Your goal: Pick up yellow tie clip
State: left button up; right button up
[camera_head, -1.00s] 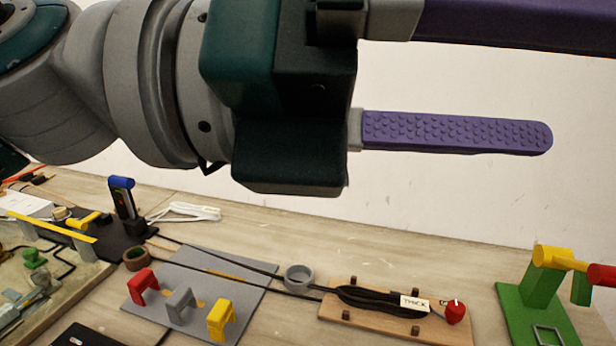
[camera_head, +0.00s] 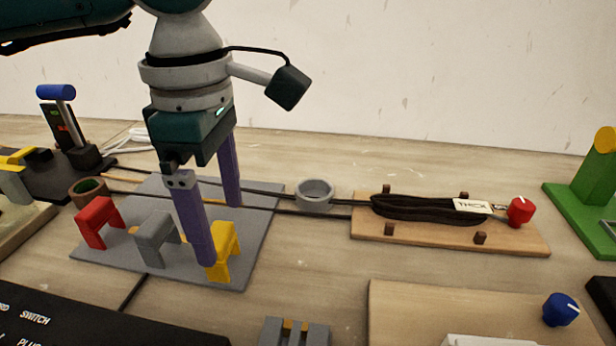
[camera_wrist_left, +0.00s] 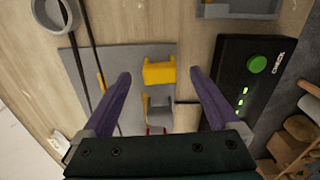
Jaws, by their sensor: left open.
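The yellow tie clip (camera_head: 230,243) stands on a grey mat (camera_head: 165,272), at the right end of a row with a grey clip (camera_head: 155,240) and a red clip (camera_head: 99,222). My left gripper (camera_head: 220,233) points down over the mat with its purple fingers apart. The near finger partly hides the yellow clip in the head view. In the left wrist view, the yellow clip (camera_wrist_left: 159,71) lies between the two open fingertips (camera_wrist_left: 160,73), with a gap on each side. The grey clip (camera_wrist_left: 157,108) is nearer the palm. My right gripper is not in view.
Dark cables run behind the clips, by a grey ring (camera_head: 314,194) and a wooden board (camera_head: 450,236) with a coiled cable. A black panel (camera_head: 90,322) is at the front left; in the wrist view it (camera_wrist_left: 236,95) is right of the fingers. Bare table shows right of the mat.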

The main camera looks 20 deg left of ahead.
aim_at(216, 235)
pick_arm(q)
jog(key=f, duration=0.2)
jog(key=a+f, duration=0.1)
jog(key=f, duration=0.1)
jog(key=shift+s, duration=0.2)
jog(key=shift+w+f, duration=0.1)
jog(key=shift+f, duration=0.45)
jog(key=c, duration=1.4)
jog(key=shift+r, duration=0.15)
notch_tip(216, 235, up, 20)
jog(key=shift+f+p, duration=0.1)
jog(key=shift+p, duration=0.2)
